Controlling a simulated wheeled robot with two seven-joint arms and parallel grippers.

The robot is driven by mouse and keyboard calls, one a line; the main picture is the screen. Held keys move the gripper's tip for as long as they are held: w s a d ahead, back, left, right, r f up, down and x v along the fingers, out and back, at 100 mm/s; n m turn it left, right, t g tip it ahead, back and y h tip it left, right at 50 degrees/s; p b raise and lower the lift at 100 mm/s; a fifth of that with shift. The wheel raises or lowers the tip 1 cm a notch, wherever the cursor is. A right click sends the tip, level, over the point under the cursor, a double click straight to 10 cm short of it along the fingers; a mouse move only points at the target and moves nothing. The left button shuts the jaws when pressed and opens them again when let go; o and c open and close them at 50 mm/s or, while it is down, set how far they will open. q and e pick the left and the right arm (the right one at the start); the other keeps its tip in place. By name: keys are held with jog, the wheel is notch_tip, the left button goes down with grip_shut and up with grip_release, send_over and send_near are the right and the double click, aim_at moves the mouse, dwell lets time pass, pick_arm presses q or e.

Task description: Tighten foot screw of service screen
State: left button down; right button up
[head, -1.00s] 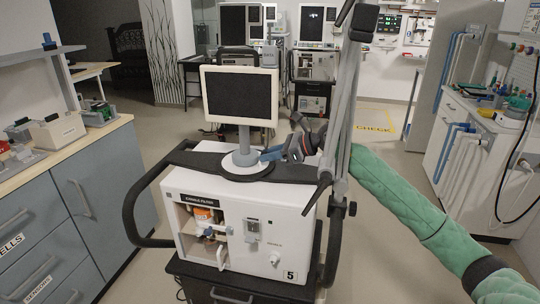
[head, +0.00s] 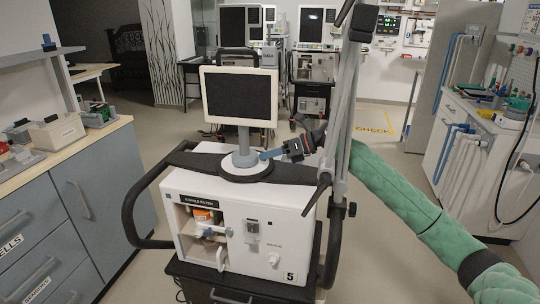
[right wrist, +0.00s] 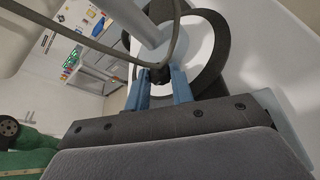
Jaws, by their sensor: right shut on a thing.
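The service screen (head: 240,95) stands upright on a grey post. Its round white foot (head: 243,162) sits on top of the ventilator (head: 238,228), inside a dark ring. In the right wrist view the post and the foot (right wrist: 205,45) also show. My right gripper (head: 266,155) reaches in from the right at the foot's edge. In the right wrist view its two blue fingers are shut on a small dark foot screw (right wrist: 158,76) beside the foot. The screw is hidden in the head view. My left gripper is not in view.
A pale upright pole (head: 343,110) stands close in front of my right arm. A dark handle (head: 137,215) curves around the ventilator's left side. Counters with items (head: 60,132) line the left and right. Other ventilators (head: 313,65) stand behind.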

jog(key=o, duration=1)
jog(key=shift+d+r, duration=0.1)
jog(key=shift+d, duration=0.45)
jog(key=b+v, duration=0.1)
jog(key=v, duration=0.4)
jog(key=shift+d+r, duration=0.2)
jog(key=shift+d, duration=0.2)
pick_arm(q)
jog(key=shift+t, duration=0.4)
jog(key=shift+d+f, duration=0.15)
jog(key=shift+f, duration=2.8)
pick_arm(e)
jog(key=shift+s+d+r, duration=0.1)
jog(key=shift+d+r, duration=0.1)
jog(key=shift+d, duration=0.2)
